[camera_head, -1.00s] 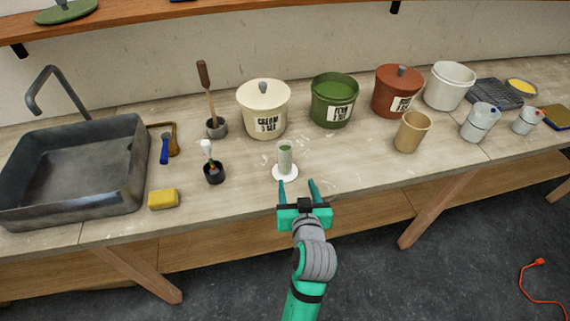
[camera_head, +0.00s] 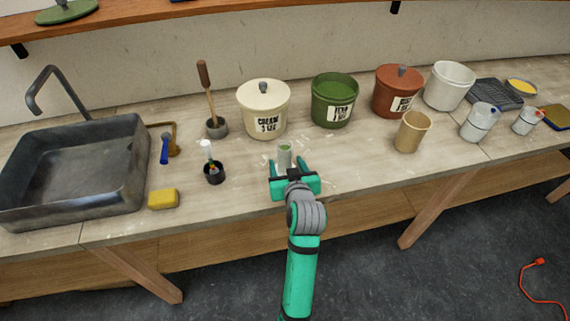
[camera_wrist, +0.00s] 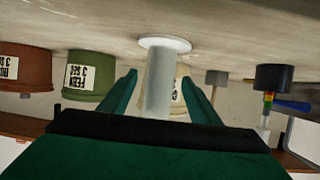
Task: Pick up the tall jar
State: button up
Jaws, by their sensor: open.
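The tall jar (camera_head: 285,155) is a slim, pale, translucent cylinder with a greenish top, upright on the bench. In the wrist view the tall jar (camera_wrist: 159,85) shows upside down, with its wide white foot on the bench. My gripper (camera_head: 293,172) is at the jar from the front, with its lower part hidden behind the hand. In the wrist view my gripper (camera_wrist: 160,88) is open, one finger on each side of the jar, with a gap visible on both sides.
A cream bucket (camera_head: 263,108) and a green bucket (camera_head: 334,100) stand behind the jar. A black cup with tools (camera_head: 214,173) stands to the left, a tan cup (camera_head: 412,132) to the right. A yellow sponge (camera_head: 163,199) lies near the sink (camera_head: 75,170).

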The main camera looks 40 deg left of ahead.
jog(key=shift+x, duration=1.45)
jog(key=shift+c, duration=0.4)
jog(key=c, duration=1.3)
